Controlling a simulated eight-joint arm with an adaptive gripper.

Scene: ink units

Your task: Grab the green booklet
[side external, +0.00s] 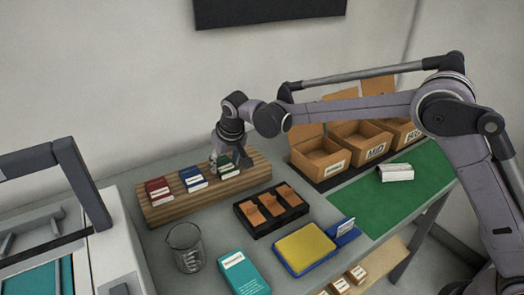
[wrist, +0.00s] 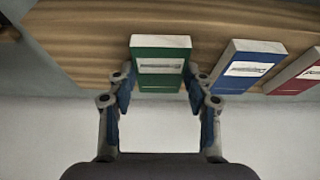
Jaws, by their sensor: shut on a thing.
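The green booklet (side external: 229,171) stands at the right end of a row on a wooden rack (side external: 170,210). In the wrist view the green booklet (wrist: 160,80) has a white label and a pale top edge. My gripper (side external: 222,160) is at the booklet from above in the side view. In the wrist view my gripper (wrist: 158,92) has one finger on each side of the booklet's near end, shut on it. The booklet appears to be still at the rack; any gap beneath it cannot be told.
A blue booklet (side external: 193,179) and a red booklet (side external: 158,190) stand beside it on the rack. A black tray (side external: 258,233) with brown pieces, a glass beaker (side external: 186,247), a teal box (side external: 244,273) and a yellow pad (side external: 304,248) are in front. Cardboard boxes (side external: 320,160) stand right.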

